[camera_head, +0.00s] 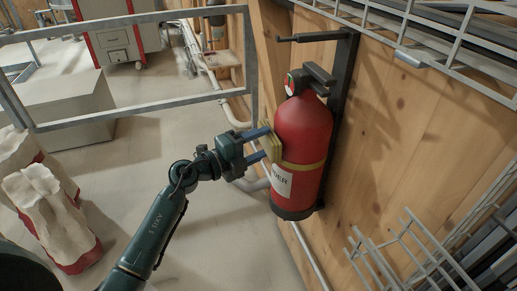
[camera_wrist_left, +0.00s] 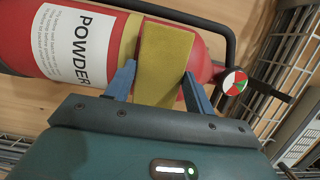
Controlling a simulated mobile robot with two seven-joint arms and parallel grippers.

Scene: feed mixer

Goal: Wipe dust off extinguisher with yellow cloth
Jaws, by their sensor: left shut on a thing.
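The red fire extinguisher (camera_head: 303,133) hangs upright on a dark bracket on the wooden wall. It has a white label, a yellowish band, a black base and a black valve with a round gauge. My left gripper (camera_head: 268,144) is at its left side, shut on the folded yellow cloth (camera_head: 271,143). In the left wrist view, the cloth (camera_wrist_left: 163,62) lies between the two blue fingers (camera_wrist_left: 159,85) and appears against the red body (camera_wrist_left: 40,48), beside the "POWDER" label. Whether it presses on the surface is hard to tell. I see no clear dust. My right gripper is not in view.
A wire rack (camera_head: 450,40) juts from the wall at upper right, and another wire basket (camera_head: 400,250) is at lower right. A grey metal rail (camera_head: 130,112) stands left of the extinguisher. White sacks (camera_head: 48,205) stand at left. The floor between is clear.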

